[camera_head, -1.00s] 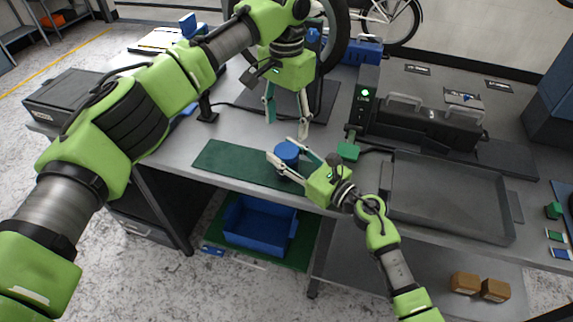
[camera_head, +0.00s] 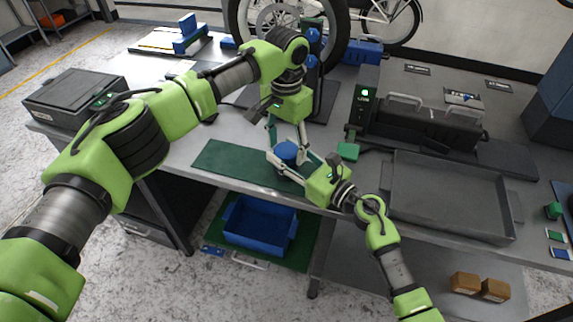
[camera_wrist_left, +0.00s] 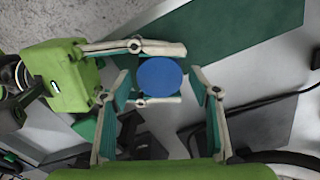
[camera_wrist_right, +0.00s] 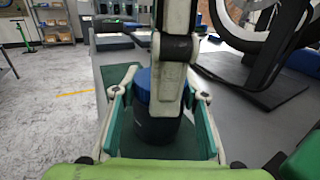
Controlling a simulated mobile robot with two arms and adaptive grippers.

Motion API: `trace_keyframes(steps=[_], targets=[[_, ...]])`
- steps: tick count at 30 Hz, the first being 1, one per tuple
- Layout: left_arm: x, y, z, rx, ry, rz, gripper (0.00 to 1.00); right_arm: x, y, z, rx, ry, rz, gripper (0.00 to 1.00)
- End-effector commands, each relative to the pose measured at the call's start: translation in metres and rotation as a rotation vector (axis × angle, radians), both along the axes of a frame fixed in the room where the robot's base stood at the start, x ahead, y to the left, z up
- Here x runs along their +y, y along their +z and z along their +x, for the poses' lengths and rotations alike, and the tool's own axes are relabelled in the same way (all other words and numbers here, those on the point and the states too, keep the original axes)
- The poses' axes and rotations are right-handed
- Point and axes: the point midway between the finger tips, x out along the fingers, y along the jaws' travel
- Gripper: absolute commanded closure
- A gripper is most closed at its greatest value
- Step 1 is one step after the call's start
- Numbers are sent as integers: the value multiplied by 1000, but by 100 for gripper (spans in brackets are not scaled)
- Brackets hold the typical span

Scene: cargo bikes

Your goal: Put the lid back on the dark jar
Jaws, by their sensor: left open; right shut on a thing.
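The dark jar (camera_wrist_right: 150,128) stands upright between the fingers of my right gripper (camera_head: 286,163), which is shut on it from the front right. A round blue lid (camera_head: 286,149) sits on top of the jar; it also shows from above in the left wrist view (camera_wrist_left: 160,77). I cannot tell whether it is fully seated. My left gripper (camera_head: 288,142) is open and points down just above the lid, with one finger on each side. In the right wrist view, a left finger hides part of the jar and lid (camera_wrist_right: 143,84).
A green mat (camera_head: 225,163) lies left of the jar. A grey tray (camera_head: 450,195) and a black machine (camera_head: 425,127) are to the right, with a small green block (camera_head: 348,151) near. A bike wheel stands behind. A blue bin (camera_head: 260,225) is below the table edge.

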Motion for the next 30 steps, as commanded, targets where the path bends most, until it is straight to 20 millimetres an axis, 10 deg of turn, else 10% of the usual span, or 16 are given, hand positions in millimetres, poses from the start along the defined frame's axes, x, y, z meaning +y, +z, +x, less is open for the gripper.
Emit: trace_keyframes(steps=[5,10,30], targets=[[0,0,0,0,0,0,44,0,0,0,0,-1,-1,100],[0,0,0,0,0,0,84,0,0,0,0,-1,-1,100],[1,-1,0,1,-303,2,84,0,0,0,0,1,-1,100]])
